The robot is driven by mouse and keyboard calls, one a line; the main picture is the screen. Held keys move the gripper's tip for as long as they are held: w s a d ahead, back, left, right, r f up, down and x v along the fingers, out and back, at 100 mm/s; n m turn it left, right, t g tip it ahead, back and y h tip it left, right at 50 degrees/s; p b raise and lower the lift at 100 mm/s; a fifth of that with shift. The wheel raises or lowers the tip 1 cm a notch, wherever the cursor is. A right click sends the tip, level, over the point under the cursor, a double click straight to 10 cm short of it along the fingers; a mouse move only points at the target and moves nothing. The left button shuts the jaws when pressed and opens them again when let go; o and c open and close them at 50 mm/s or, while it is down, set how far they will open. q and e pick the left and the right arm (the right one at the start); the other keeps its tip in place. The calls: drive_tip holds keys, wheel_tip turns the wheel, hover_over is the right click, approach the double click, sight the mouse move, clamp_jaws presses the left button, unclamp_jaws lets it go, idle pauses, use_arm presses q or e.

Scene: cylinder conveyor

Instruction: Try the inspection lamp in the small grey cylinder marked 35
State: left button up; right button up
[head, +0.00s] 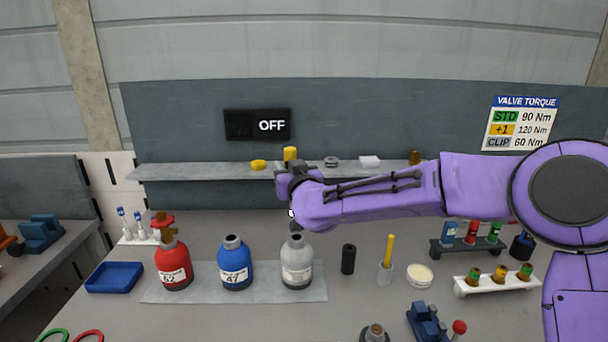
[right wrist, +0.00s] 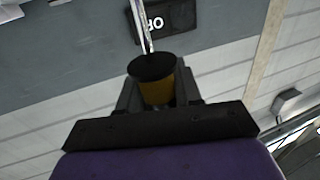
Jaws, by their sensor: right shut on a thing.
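The small grey cylinder (head: 297,270) stands upright on a grey mat, to the right of the blue one. Its label is too small to read surely. My right gripper (head: 293,182) is above its open neck, shut on the inspection lamp. The lamp's yellow handle (head: 290,154) sticks up above the jaws. The right wrist view shows a yellow body with a black end (right wrist: 153,68) between the fingers and a thin silver rod. My left gripper is out of view.
A blue cylinder (head: 235,268) and a red cylinder (head: 173,266) with a valve on top stand to the left. A wall display (head: 257,125) reads OFF. A shelf (head: 205,172) holds small parts. A black cylinder (head: 348,259) and racks stand to the right.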

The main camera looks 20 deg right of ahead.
wheel_tip(320, 180, down, 6)
drive_tip(key=d+b, duration=0.1)
drive_tip(key=b, duration=0.4)
drive_tip(key=shift+s, duration=0.2)
drive_tip(key=shift+w, duration=0.2)
idle(0.5)
drive_tip(key=shift+s+d+f+b, duration=0.1)
drive_tip(key=shift+f+b, duration=1.75)
drive_tip(key=shift+f, duration=1.05)
drive_tip(key=shift+r, duration=0.15)
idle(0.3)
